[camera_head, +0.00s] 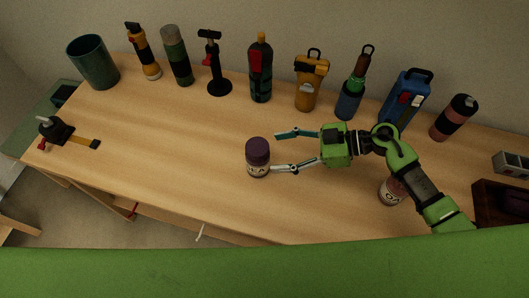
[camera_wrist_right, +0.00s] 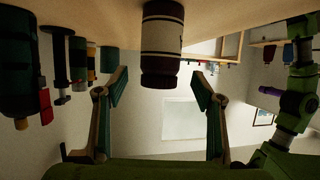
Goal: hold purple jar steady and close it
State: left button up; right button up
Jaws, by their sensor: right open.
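The purple jar (camera_head: 258,170) stands upright on the wooden table, left of my right gripper, with a dark purple lid (camera_head: 257,147) on top. I cannot tell how tightly the lid sits. My right gripper (camera_head: 277,151) is open and empty, its two fingers pointing left toward the jar. The near fingertip is close to the jar's right side; I cannot tell if it touches. In the right wrist view the jar (camera_wrist_right: 162,36) appears upside down, ahead of and between the open fingers (camera_wrist_right: 160,88). My left gripper is not in view.
A second labelled jar (camera_head: 389,192) stands partly hidden under my right arm. Bottles, tools and a green cup (camera_head: 93,62) line the table's back. A black-and-yellow tool (camera_head: 62,134) lies at the left. A dark box (camera_head: 502,205) is at the right. Table left of the jar is clear.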

jog(key=shift+v, duration=2.3)
